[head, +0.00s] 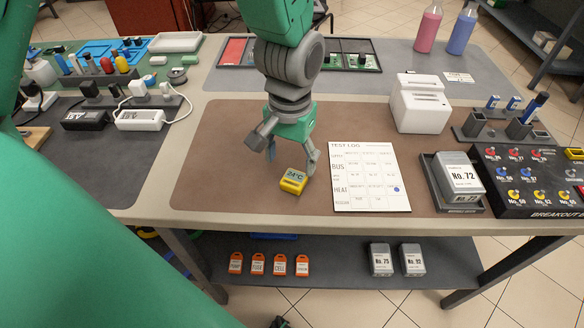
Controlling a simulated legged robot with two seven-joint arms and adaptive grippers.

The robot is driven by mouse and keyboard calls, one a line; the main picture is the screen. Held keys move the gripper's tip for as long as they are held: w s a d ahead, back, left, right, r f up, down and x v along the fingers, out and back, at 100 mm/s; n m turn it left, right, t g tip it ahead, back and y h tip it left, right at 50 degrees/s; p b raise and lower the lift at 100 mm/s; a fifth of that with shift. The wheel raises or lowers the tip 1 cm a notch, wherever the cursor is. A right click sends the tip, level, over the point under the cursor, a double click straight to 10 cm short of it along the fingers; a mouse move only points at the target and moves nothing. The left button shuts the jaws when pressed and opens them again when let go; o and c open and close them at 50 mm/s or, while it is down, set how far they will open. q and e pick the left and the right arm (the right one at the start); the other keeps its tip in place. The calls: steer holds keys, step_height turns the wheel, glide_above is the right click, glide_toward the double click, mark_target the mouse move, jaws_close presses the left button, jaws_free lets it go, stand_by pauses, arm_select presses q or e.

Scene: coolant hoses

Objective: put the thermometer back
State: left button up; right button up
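The thermometer (293,181), a small yellow unit with a display reading 24°C, lies on the brown mat (230,150) left of the test log board. My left gripper (291,164) is just above and behind it, pointing down, with its fingers spread apart. One fingertip is to the upper left of the thermometer and the other is close to its right edge. I cannot tell whether that finger touches it. My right gripper is not in view.
The test log board (369,178) lies just right of the thermometer. A grey No. 72 unit (459,176) in a cradle and a black breakout box (525,182) stand further right. A white two-slot device (419,104) stands behind. The mat's left part is clear.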

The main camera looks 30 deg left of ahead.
mark_target(291, 173)
arm_select(q)
step_height(291, 173, up, 8)
steer(key=p, duration=0.1)
steer(key=shift+f, duration=0.25)
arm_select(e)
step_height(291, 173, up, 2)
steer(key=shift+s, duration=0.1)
